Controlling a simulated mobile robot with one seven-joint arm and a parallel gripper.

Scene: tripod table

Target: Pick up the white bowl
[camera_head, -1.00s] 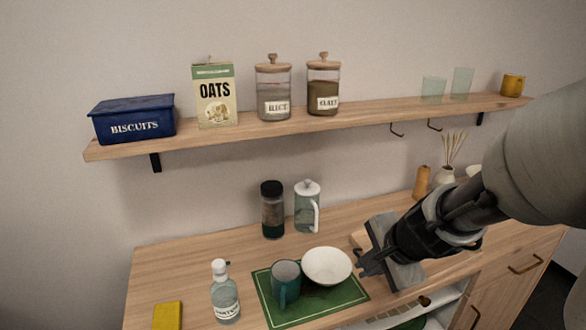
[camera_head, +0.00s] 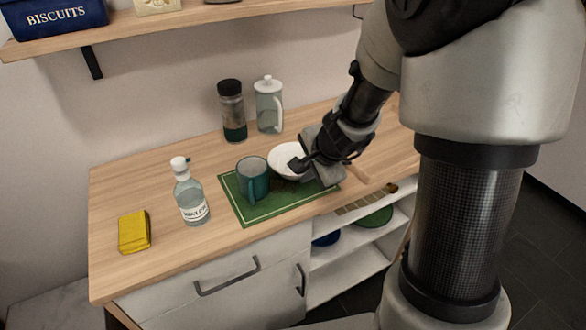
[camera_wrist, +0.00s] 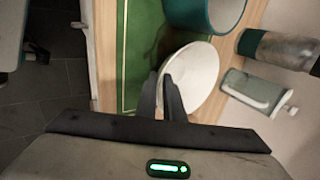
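The white bowl (camera_head: 283,158) sits at the back right of the green mat (camera_head: 240,215), right behind the teal mug. It also shows in the wrist view (camera_wrist: 200,75). My gripper (camera_head: 302,165) is at the bowl's right front side. In the wrist view my two fingers (camera_wrist: 160,90) are close together at the bowl's near rim, one outside over the mat and one inside the bowl. They look shut on the rim. My gripper hides part of the bowl in the head view. I cannot see any clear gap under the bowl.
The teal mug (camera_head: 252,180) stands close beside the bowl on the mat. A clear bottle (camera_head: 191,195) and a yellow block (camera_head: 134,232) are to the left. A dark-lidded jar (camera_head: 232,112) and a glass jug (camera_head: 269,105) stand behind. The wall shelf (camera_head: 130,35) is above.

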